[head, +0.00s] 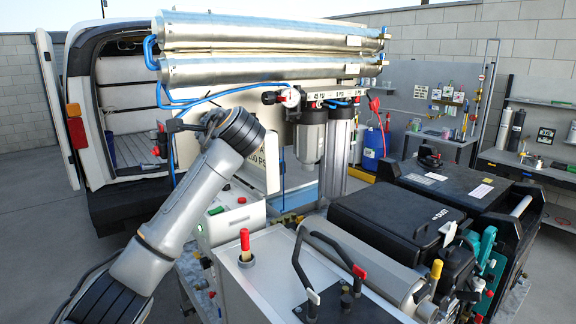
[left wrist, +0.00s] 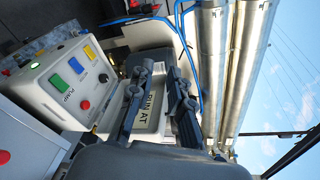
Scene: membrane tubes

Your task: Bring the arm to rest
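My left arm (head: 185,205) rises from the lower left in the head view, and its dark wrist joint (head: 238,132) is in front of the skid with the steel tubes. In the left wrist view my left gripper (left wrist: 158,76) has its two dark fingers apart, with nothing between them. A white sign (left wrist: 152,107) with black letters shows behind the gap. In the head view the fingers cannot be made out clearly. My right gripper is not in view.
Long steel membrane tubes (head: 260,71) lie above the arm, with blue hoses (head: 168,98) beside it. A control box (left wrist: 72,80) with coloured buttons is left of the fingers in the wrist view. Black cases (head: 395,215) stand at right, an open van (head: 95,110) at left.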

